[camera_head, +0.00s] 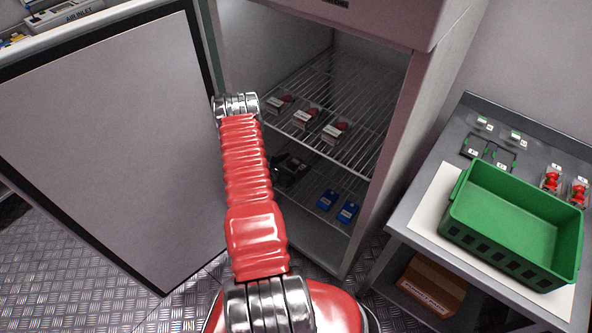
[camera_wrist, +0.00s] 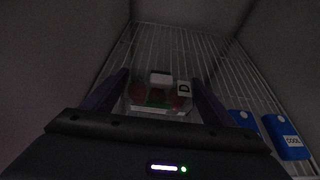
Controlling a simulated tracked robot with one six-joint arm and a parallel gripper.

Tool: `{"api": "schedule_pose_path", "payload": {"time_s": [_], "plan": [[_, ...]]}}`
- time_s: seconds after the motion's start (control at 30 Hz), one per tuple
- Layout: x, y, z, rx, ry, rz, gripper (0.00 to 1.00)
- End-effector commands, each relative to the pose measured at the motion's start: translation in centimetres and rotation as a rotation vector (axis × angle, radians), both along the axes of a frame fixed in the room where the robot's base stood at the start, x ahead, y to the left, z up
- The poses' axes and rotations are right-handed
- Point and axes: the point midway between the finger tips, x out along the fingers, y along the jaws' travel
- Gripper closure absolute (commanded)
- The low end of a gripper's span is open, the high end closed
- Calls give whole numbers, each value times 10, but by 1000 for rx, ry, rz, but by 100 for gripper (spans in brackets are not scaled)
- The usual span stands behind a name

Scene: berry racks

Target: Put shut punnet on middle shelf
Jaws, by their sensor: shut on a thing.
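A clear shut punnet (camera_wrist: 158,98) with red berries and a white label sits between the two fingers of my gripper (camera_wrist: 160,84) in the wrist view. My gripper is shut on it. In the head view my gripper (camera_head: 290,168) is a dark shape inside the open cabinet, below the upper wire shelf (camera_head: 352,148), and the punnet there is too dark to make out. Below it, a lower wire shelf (camera_wrist: 190,45) shows in the wrist view. I cannot tell whether the punnet touches that shelf.
Several labelled punnets (camera_head: 335,131) stand on the upper shelf. The cabinet door (camera_head: 110,140) stands open at left. A green crate (camera_head: 510,225) is on the right-hand table.

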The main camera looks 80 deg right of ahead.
Motion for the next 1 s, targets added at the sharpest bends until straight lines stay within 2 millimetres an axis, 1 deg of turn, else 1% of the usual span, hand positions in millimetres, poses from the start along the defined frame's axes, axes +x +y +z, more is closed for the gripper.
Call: {"api": "schedule_pose_path", "payload": {"time_s": [0.37,0.47,0.73,0.83,1.0], "plan": [[1,0,-3,0,0,1,46],[1,0,-10,0,0,1,46],[1,0,-38,0,0,2,46],[1,1,-43,0,0,2,46],[2,0,-43,0,0,2,46]]}}
